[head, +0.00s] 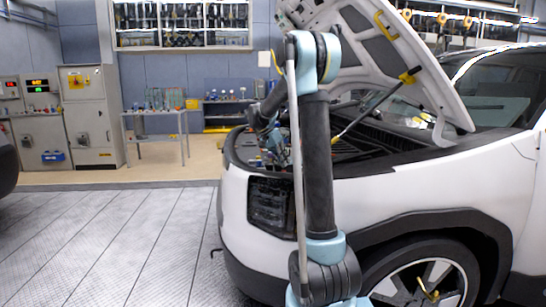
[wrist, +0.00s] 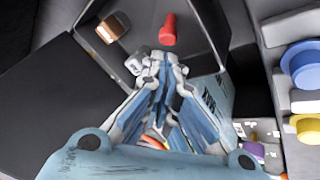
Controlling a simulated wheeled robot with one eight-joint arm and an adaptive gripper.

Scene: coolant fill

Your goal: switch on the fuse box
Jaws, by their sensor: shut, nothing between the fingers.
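In the wrist view my gripper (wrist: 163,62) is shut, its blue and grey fingers meeting at the tips with nothing between them. Just beyond the tips a red peg-like piece (wrist: 168,30) stands in a dark, walled compartment (wrist: 205,45). A small white block (wrist: 136,64) is close beside the tips on the left. A brown and white block (wrist: 112,27) lies farther left. I cannot tell for sure which part is the fuse box or its switch. In the head view my gripper (head: 272,142) is low in the car's open engine bay, partly hidden.
A blue cap (wrist: 303,65) and a yellow cap (wrist: 308,130) are at the right of the wrist view. Grey cabinets (head: 92,120) and a small table (head: 155,113) stand at the back left.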

